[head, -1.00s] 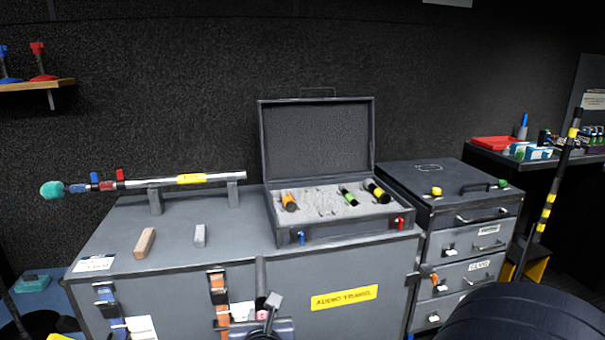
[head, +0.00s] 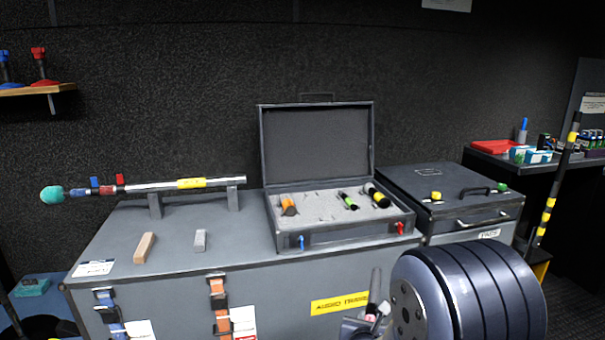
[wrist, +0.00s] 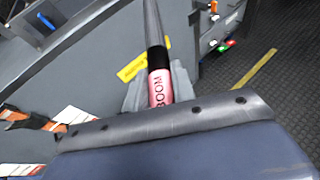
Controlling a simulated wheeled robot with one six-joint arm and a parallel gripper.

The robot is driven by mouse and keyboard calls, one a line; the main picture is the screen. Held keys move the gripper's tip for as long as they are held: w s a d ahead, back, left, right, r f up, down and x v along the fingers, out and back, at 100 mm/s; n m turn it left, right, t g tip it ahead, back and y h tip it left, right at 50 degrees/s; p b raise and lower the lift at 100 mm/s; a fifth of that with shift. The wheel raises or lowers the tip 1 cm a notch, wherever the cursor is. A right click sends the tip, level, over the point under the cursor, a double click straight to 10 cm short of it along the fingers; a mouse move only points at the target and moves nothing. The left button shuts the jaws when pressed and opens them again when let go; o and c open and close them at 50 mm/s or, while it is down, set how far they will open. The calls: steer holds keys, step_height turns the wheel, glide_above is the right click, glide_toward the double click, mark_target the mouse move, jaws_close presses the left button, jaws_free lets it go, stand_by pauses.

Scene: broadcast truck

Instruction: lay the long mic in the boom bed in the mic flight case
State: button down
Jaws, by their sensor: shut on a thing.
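The long mic (head: 375,286) is a grey tube with a black band and a pink label reading BOOM; the label shows in the wrist view (wrist: 159,88). My gripper (wrist: 158,95) is shut on it around the label end. The mic stands steeply, in front of the grey trunk and below its top. The mic flight case (head: 350,235) is open on the trunk, lid up at the back. Its grey foam (head: 322,205) holds an orange-banded mic (head: 287,205), a green-banded mic (head: 348,201) and a yellow-banded mic (head: 377,196). The boom bed's outline cannot be made out clearly.
A boom pole (head: 150,186) rests on two stands left of the case. A wooden block (head: 145,247) and a grey block (head: 200,240) lie on the trunk top (head: 180,225). My arm fills the lower right.

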step_height(320, 180, up, 15)
steer(key=p, duration=1.3)
steer(key=shift+a+p, duration=0.2)
steer(key=shift+p, duration=0.2)
